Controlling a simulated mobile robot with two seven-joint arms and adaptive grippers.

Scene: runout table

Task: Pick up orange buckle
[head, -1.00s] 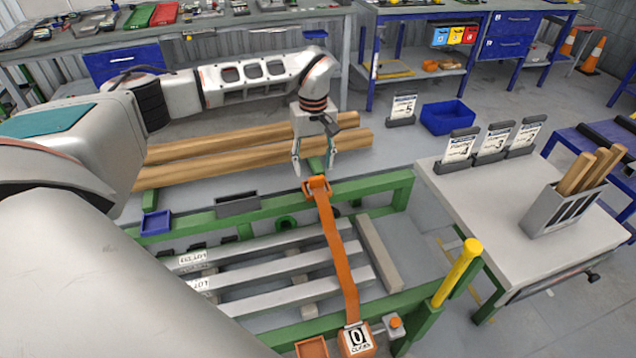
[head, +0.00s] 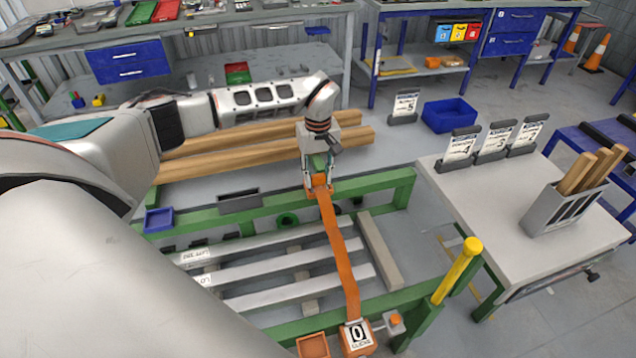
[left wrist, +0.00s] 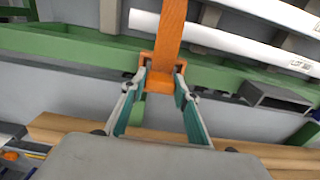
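The orange buckle (head: 320,191) sits at the far end of an orange strap (head: 341,250), by the far green rail of the runout table (head: 369,191). My left gripper (head: 319,184) points down over it from behind the rail. In the left wrist view the buckle (left wrist: 160,82) lies between the two fingertips (left wrist: 161,88). They meet its two sides, and the gripper appears shut on it. My right gripper is not in view.
Metal bars (head: 290,272) lie across the table under the strap. Wooden beams (head: 240,145) lie behind the far rail. A yellow-topped post (head: 458,270) stands at the near right. A grey bin (head: 238,201) and a blue bin (head: 158,219) are on the far rail.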

